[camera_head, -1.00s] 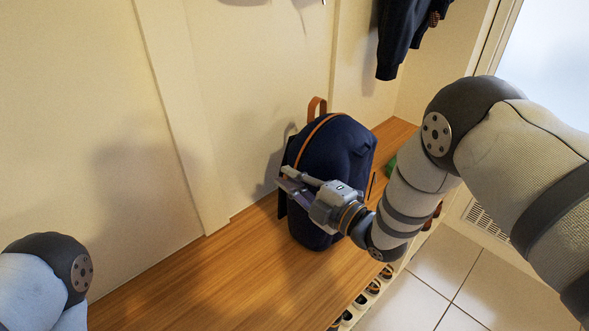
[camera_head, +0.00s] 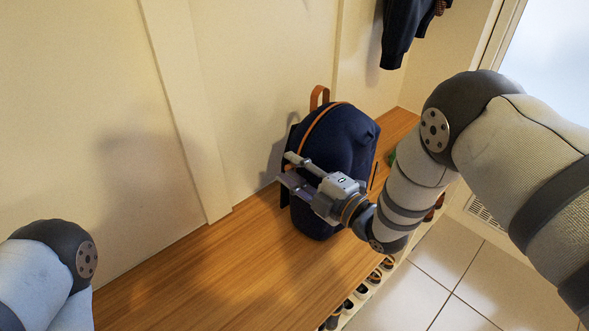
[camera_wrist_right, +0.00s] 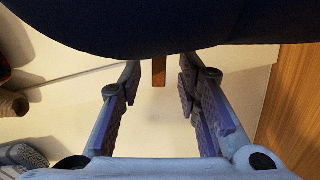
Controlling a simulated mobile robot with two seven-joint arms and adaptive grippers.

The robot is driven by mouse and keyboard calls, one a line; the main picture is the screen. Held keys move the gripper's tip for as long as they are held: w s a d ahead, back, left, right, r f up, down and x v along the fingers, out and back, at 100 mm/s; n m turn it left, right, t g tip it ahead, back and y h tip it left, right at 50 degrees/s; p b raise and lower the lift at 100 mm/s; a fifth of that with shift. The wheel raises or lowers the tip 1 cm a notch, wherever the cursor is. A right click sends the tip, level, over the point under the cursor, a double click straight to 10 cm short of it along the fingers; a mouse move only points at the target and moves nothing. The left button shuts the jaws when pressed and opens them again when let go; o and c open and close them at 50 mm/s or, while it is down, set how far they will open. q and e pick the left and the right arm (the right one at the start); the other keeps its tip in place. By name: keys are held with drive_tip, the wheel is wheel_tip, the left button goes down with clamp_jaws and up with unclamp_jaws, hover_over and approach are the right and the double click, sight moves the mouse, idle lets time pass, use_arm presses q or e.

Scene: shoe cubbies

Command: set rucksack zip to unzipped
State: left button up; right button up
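The navy rucksack (camera_head: 345,140) stands upright on the wooden bench against the wall. It has an orange top loop (camera_head: 319,96) and an orange line, seemingly the zip, curving over its top (camera_head: 318,124). My right gripper (camera_head: 284,167) is in front of the rucksack's left side, fingers apart and pointing left. In the right wrist view the rucksack (camera_wrist_right: 180,25) fills the top as a dark shape. An orange-brown tab (camera_wrist_right: 159,72) shows between the open fingers, untouched; I cannot tell whether it is the zip pull or the loop. My left gripper is out of view.
The wooden bench (camera_head: 230,270) is clear to the left of the rucksack. Several shoes (camera_head: 362,292) sit in cubbies under its front edge. A dark garment (camera_head: 398,35) hangs on the wall at the back. A green thing (camera_head: 392,157) is partly hidden behind my right arm.

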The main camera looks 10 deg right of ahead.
drive_tip(key=shift+s, duration=0.1)
drive_tip(key=v, duration=1.2)
drive_tip(key=s+d+f+m+g+h+p, duration=0.35)
drive_tip(key=s+f+m, duration=0.3)
drive_tip(key=s, duration=0.35)
drive_tip(key=s+d+f+m+g+h+p, duration=0.25)
drive_tip(key=s+f+m+g+h, duration=0.3)
drive_tip(key=s+m, duration=0.3)
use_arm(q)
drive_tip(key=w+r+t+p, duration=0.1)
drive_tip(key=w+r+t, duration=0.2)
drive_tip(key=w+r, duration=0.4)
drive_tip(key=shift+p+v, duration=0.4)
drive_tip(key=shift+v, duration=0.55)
use_arm(e)
drive_tip(key=s+d+r+m+g+h, duration=0.1)
drive_tip(key=s+m+g, duration=0.2)
drive_tip(key=s, duration=0.9)
drive_tip(key=s+d+m+g+h, duration=0.1)
drive_tip(key=s+m+g, duration=0.3)
drive_tip(key=s, duration=0.8)
drive_tip(key=shift+s+d+r+m+g, duration=0.2)
drive_tip(key=shift+d+r+m+g, duration=0.15)
drive_tip(key=shift+d+m, duration=0.3)
